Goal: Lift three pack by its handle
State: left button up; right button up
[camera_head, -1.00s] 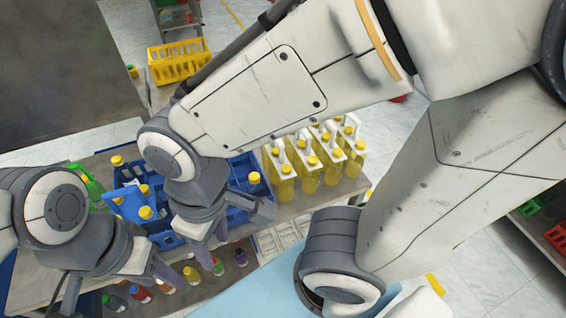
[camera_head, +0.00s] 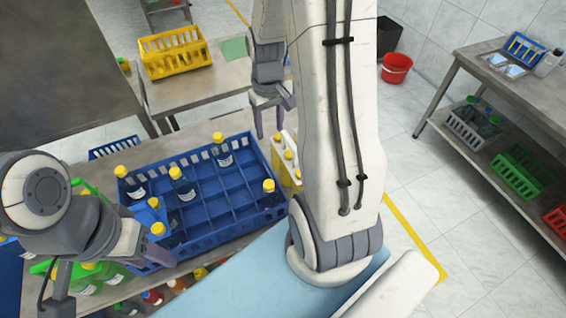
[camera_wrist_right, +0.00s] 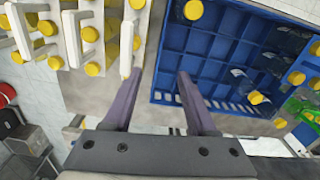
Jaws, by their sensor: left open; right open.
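The three packs (camera_head: 288,165) have yellow bottles and white carriers with handles. In the head view they stand right of the blue crate, mostly hidden behind my right arm. In the right wrist view several white carriers with handles (camera_wrist_right: 72,38) and yellow caps show at upper left. The nearest handle (camera_wrist_right: 127,48) is just beyond my right gripper's left finger. My right gripper (camera_head: 268,124) is open and empty above the table, between packs and crate; its spread fingers show in the wrist view (camera_wrist_right: 155,88). My left gripper (camera_head: 98,278) is open over the table's left part, near green bottles.
A blue divided crate (camera_head: 236,232) holds several yellow-capped bottles and has many empty cells. A yellow crate (camera_head: 172,55) stands on a farther table. A red bucket (camera_head: 397,68) is on the floor. A shelved bench (camera_head: 490,75) stands at right, with open floor before it.

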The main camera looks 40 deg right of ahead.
jog(key=m, duration=0.1)
send_over(288, 139)
jog(key=shift+w+a+f, duration=0.1)
jog(key=shift+a+f, duration=0.05)
jog(key=shift+f, duration=0.25)
jog(key=shift+w+a+f, duration=0.1)
jog(key=shift+f, duration=0.3)
jog(key=f, duration=0.2)
jog(key=f+p, duration=0.1)
jog(key=f, duration=0.1)
jog(key=shift+s+d+f, duration=0.15)
jog(key=shift+d+f, duration=0.05)
jog(key=shift+f, duration=0.15)
jog(key=f, duration=0.1)
jog(key=f+p, duration=0.1)
jog(key=f, duration=0.1)
jog(key=f+p, duration=0.1)
jog(key=f, duration=0.1)
jog(key=shift+s+d, duration=0.1)
jog(key=shift+s, duration=0.3)
jog(key=shift+f, duration=0.4)
grip_shut()
jog(key=shift+w, duration=0.15)
